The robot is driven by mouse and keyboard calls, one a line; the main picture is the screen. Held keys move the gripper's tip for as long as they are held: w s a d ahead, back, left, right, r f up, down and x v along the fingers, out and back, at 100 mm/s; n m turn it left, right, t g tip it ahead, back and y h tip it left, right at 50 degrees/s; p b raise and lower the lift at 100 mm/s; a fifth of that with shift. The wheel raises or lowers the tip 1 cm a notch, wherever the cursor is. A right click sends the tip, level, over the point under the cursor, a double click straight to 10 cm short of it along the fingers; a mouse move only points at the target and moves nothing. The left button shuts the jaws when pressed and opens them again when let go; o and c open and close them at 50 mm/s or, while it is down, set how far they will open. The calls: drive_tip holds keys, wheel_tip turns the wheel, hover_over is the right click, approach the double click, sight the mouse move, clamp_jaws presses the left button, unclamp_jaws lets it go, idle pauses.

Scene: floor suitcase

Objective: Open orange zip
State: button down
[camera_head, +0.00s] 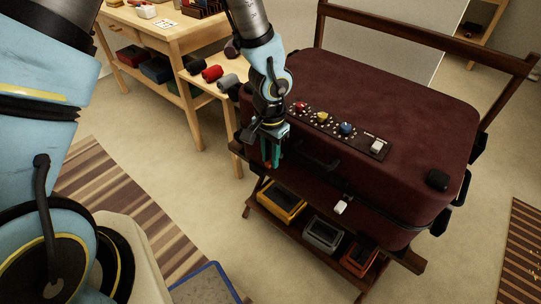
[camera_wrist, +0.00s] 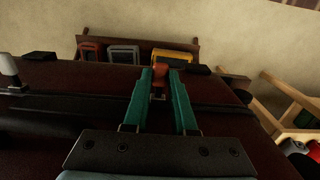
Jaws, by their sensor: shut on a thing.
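The dark red suitcase (camera_head: 400,120) lies flat on a dark wooden rack, and its dark side fills the lower part of the wrist view (camera_wrist: 60,75). My gripper (camera_head: 271,155) is at the suitcase's front left corner. In the wrist view, its green fingers (camera_wrist: 160,72) are closed on the small orange zip (camera_wrist: 159,83) at the suitcase seam. The orange zip is hidden by my gripper in the head view. A white zip pull (camera_head: 340,207) sits farther right along the seam; it also shows at the left of the wrist view (camera_wrist: 8,68).
Below the suitcase, the rack's shelf holds a yellow bin (camera_head: 281,202), a grey bin (camera_head: 323,235) and an orange bin (camera_head: 359,258). A wooden table (camera_head: 178,38) stands behind on the left. A combination panel (camera_head: 375,147) is on the lid. Open floor lies in front.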

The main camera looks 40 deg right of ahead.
drive_tip(key=shift+w, duration=0.1)
drive_tip(key=w+a+p, duration=0.3)
drive_tip(key=w+p, duration=0.1)
drive_tip(key=w, duration=1)
drive_tip(key=shift+a, duration=0.35)
drive_tip(key=c, duration=0.8)
unclamp_jaws()
drive_tip(key=shift+o, duration=0.4)
wheel_tip(320, 180, up, 11)
drive_tip(key=shift+a, duration=0.1)
